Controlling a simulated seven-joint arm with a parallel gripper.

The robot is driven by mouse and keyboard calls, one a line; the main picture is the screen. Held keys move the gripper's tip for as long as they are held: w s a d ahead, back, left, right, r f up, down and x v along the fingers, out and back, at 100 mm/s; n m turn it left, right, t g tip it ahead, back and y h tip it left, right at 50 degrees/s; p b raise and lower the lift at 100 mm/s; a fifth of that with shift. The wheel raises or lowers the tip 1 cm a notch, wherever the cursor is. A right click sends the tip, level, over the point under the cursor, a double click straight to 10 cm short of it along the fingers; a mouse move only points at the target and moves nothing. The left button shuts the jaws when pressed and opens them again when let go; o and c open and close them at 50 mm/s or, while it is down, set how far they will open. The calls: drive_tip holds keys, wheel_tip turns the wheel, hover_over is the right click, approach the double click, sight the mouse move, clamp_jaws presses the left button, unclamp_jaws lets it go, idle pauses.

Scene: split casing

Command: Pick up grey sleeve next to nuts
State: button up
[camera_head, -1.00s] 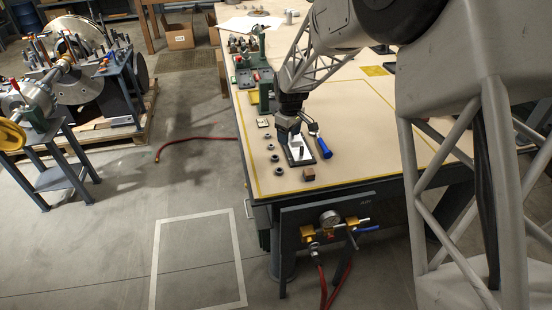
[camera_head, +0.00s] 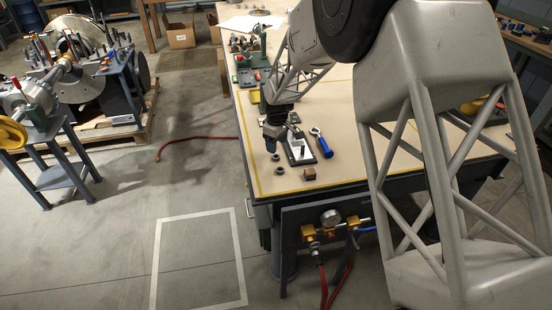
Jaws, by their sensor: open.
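My gripper (camera_head: 271,143) points down at the left side of the workbench, over the row of small round grey parts. It is open, and nothing shows held in it. Two of these parts are in plain sight below it: a dark grey ring (camera_head: 276,157) and a slightly larger-looking grey ring-shaped part (camera_head: 279,170) nearest the front. The farther parts of the row are hidden behind my gripper. At this size I cannot tell which part is the sleeve and which are nuts.
A brown block (camera_head: 310,174) sits near the front. Green-framed equipment (camera_head: 263,62) stands farther back.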

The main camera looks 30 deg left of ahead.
drive_tip(key=shift+f, duration=0.3)
drive_tip(key=shift+a+f, duration=0.1)
drive_tip(key=shift+f, duration=2.5)
drive_tip(key=c, duration=1)
drive_tip(key=shift+r, duration=0.15)
